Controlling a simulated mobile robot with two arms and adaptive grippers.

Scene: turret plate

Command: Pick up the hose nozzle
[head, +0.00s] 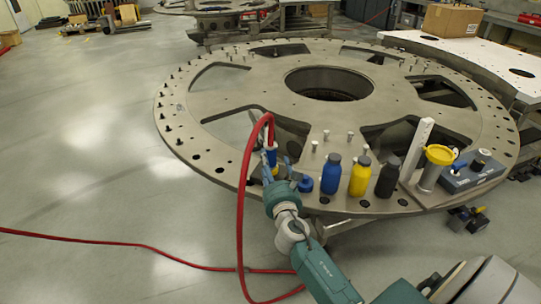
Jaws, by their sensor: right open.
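The hose nozzle (271,156) is a small blue piece at the near left edge of the round turret plate (290,92). A red hose (246,180) arches over its top and drops to the floor. My right gripper (272,168) is at the nozzle, with its fingers close around or beside it. It is open; whether a finger touches the nozzle cannot be told. The gripper hides the nozzle's lower part. My left gripper is not in view.
Right of the nozzle stand a small blue round piece (306,184), a blue bottle (331,176), a yellow bottle (360,177) and a black bottle (388,179). Beyond are a yellow-topped cup (431,171) and a grey control box (474,174). Floor at left is mostly clear.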

